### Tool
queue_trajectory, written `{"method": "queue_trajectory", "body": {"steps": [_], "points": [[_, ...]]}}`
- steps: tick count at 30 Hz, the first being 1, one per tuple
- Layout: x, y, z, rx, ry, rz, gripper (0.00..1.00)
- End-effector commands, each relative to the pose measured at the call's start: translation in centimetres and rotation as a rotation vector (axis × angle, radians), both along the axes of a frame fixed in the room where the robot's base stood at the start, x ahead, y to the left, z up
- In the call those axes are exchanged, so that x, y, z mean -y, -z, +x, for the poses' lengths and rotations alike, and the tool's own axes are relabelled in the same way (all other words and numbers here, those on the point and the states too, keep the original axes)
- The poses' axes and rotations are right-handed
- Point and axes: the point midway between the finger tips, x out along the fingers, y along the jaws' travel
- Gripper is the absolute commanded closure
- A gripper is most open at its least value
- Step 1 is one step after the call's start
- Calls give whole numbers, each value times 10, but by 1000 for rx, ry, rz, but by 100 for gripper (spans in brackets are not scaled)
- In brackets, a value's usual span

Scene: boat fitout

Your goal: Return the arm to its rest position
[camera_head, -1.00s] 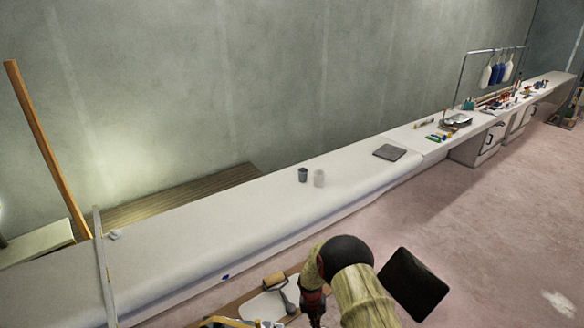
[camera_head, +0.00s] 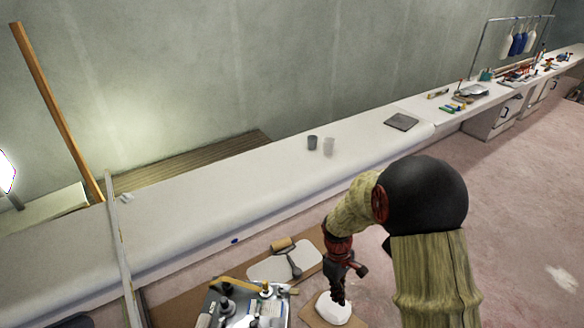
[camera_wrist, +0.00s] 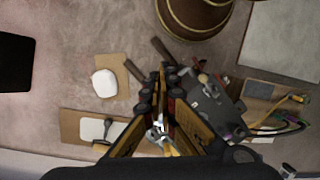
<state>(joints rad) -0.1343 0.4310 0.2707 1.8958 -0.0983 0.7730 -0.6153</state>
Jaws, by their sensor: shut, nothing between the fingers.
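My arm reaches in from the lower right of the head view, bent at a dark round joint, with the forearm in a tan sleeve. My gripper (camera_head: 338,292) hangs down at the end of it, close to a white rounded block on a brown board in the picture. In the wrist view my gripper (camera_wrist: 160,78) points out over the floor. Its fingers are together with nothing held between them. The white block (camera_wrist: 104,83) lies left of the fingers there, apart from them.
A tray of tools (camera_head: 245,305) and a roller on a white sheet (camera_head: 270,268) lie left of my gripper. A long white bench (camera_head: 230,200) runs behind, with a dark cup (camera_head: 312,142), a pale cup (camera_head: 328,146) and a grey pad (camera_head: 401,121). Pinkish floor right is open.

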Motion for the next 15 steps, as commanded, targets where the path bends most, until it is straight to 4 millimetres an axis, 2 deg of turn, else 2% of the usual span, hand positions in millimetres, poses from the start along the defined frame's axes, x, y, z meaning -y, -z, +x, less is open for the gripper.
{"method": "queue_trajectory", "body": {"steps": [1, 6, 15], "points": [[2, -20, -6, 26, 72, -7, 100], [9, -78, -35, 95, 314, -26, 100], [19, -157, -92, 224, 630, -8, 100]]}}
